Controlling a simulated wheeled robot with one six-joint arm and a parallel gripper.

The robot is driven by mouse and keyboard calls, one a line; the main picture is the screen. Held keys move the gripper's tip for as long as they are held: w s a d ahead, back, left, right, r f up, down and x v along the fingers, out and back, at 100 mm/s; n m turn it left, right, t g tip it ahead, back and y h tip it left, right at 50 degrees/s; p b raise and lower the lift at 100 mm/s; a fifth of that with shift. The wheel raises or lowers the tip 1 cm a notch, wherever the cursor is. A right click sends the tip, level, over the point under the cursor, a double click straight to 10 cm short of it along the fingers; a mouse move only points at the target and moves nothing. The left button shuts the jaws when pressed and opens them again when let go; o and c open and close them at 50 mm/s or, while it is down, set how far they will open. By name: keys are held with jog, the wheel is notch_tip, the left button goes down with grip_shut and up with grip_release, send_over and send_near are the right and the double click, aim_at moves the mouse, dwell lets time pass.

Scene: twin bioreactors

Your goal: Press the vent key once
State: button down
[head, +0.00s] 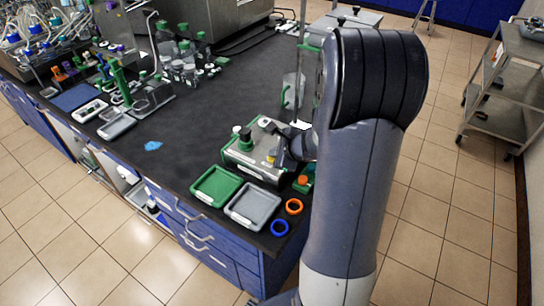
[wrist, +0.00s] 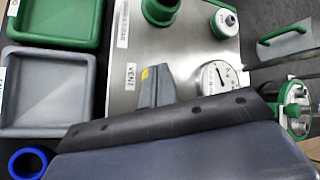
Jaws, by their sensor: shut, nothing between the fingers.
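The metal-topped unit (head: 250,165) with green sides stands on the dark bench, and its top panel (wrist: 190,45) fills the middle of the wrist view. A small yellow key (head: 271,157) shows on it, beside the fingertips. In the wrist view a yellow patch (wrist: 145,73) shows at the fingertip edge, right by a VENT label (wrist: 131,76); the rest is hidden behind the fingers. My gripper (head: 280,160) is shut and empty, pointing down at the panel, and its fingers also show in the wrist view (wrist: 157,84). Whether they touch the key I cannot tell.
A round gauge (wrist: 217,76), a green knob (wrist: 160,10) and a green-and-white cap (wrist: 225,22) stand close to the fingers. A green tray (head: 216,186), a grey tray (head: 253,206), and orange (head: 294,206) and blue (head: 280,227) rings lie in front. Bench space left is mostly clear.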

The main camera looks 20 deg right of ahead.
jog(key=shift+r+p, duration=0.45)
jog(key=shift+r, duration=0.25)
notch_tip(320, 180, up, 5)
jog(key=p, duration=0.4)
jog(key=shift+r, duration=0.1)
dwell(0.6)
